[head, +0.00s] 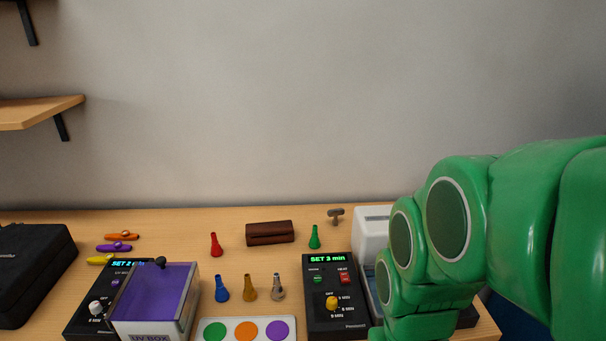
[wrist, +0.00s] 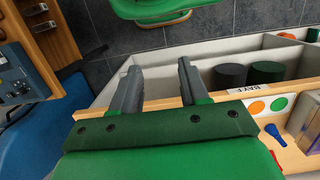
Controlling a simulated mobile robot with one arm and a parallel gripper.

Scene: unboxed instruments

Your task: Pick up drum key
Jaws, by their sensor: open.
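A small grey-brown T-shaped piece (head: 335,214), which looks like the drum key, lies at the back of the wooden table, right of centre in the head view. I cannot make it out in the wrist view. In the head view my green arm fills the right side, and the gripper itself does not show.
A brown case (head: 270,234), a green mouthpiece-like piece (head: 314,238) and a white box (head: 371,232) stand near the T-shaped piece. A black timer unit (head: 335,298) and purple-lidded box (head: 155,298) stand in front. The wrist view shows a compartmented tray (wrist: 228,55) with dark cylinders.

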